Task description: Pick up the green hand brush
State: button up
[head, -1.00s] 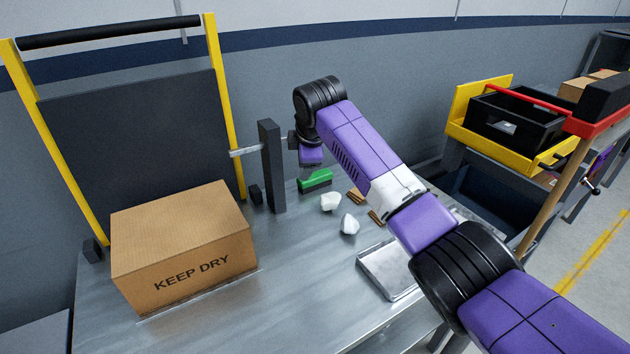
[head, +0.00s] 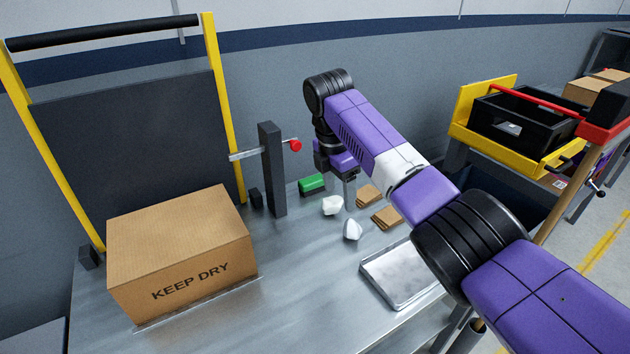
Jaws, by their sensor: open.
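The green hand brush (head: 312,185) lies on the metal table near its back edge, just right of the dark upright post. Its green top shows, with a dark part below it. My gripper (head: 349,190) points down to the right of the brush, apart from it in the picture. It is open, and I see nothing between its fingers. The fingers are small and partly hidden by the arm's wrist.
Two white crumpled lumps (head: 333,205) and brown cardboard pieces (head: 386,217) lie in front of the brush. A metal tray (head: 390,275) is at the table's front right. A KEEP DRY box (head: 183,250) stands left. The dark post (head: 272,170) carries a red-tipped bar (head: 295,146).

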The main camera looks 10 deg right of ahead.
aim_at(312, 185)
jog(key=i, duration=0.9)
